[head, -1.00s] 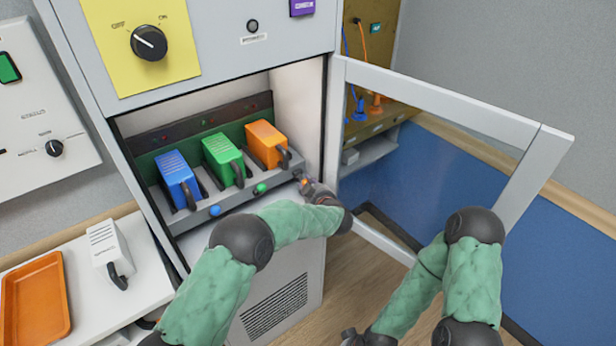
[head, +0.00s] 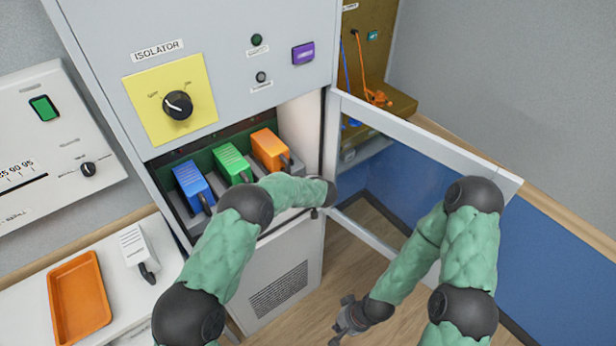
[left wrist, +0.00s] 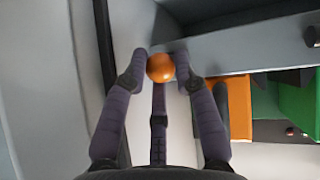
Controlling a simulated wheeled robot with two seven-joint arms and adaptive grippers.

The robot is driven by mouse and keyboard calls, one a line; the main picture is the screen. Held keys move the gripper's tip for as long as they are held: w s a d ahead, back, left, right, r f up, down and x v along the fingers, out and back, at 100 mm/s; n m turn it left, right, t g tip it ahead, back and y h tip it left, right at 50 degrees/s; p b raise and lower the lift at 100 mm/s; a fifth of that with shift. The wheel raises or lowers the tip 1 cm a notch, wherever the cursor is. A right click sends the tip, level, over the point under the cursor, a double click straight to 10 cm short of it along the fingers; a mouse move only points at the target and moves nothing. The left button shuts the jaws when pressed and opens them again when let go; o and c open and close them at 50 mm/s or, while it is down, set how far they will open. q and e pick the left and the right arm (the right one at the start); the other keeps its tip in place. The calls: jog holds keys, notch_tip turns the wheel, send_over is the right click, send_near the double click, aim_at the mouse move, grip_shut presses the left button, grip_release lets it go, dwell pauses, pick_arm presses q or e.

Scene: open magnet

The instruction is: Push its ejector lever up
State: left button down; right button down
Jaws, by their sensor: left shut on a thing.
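The orange ball knob (left wrist: 160,68) of an ejector lever sits between the two fingertips of my left gripper (left wrist: 160,72), which is shut on it. The lever's arm is mostly hidden. In the head view my left gripper (head: 322,211) is largely hidden by its wrist, at the right end of the module rack, and the orange knob is hidden there. The orange module (head: 270,150) stands in the rack at the right and shows in the left wrist view (left wrist: 238,105). My right gripper (head: 350,320) is low over the floor, empty, with its fingers apart.
Green (head: 232,163) and blue (head: 192,187) modules stand left of the orange one. The cabinet door (head: 430,140) is swung open to the right, near my right arm. A white module (head: 138,252) and an orange tray (head: 80,300) lie on the left counter.

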pick_arm(q)
jog(key=shift+w+a+r+g+h+p, duration=0.25)
jog(key=shift+r+g+h+p, duration=0.45)
jog(key=shift+p, duration=2.1)
jog(key=shift+w+a+r+g+h+p, duration=0.2)
jog(key=shift+r+g+h+p, duration=0.45)
jog(key=shift+p, duration=2.1)
jog(key=shift+w+n+g+p, duration=0.2)
jog(key=shift+n+g+p, duration=0.1)
jog(key=shift+g+p, duration=0.3)
jog(key=shift+w+a+r+g+h+p, duration=0.1)
jog(key=shift+w+a+g+h+p, duration=0.15)
jog(key=shift+g+p, duration=0.2)
jog(key=shift+w+a+r+g+h+b, duration=0.25)
jog(key=shift+w+g+h+b, duration=0.15)
jog(key=shift+g+h, duration=0.3)
jog(key=shift+r+n+g, duration=0.1)
jog(key=shift+n+g, duration=0.2)
jog(key=c, duration=1)
grip_release()
jog(key=shift+s, duration=0.1)
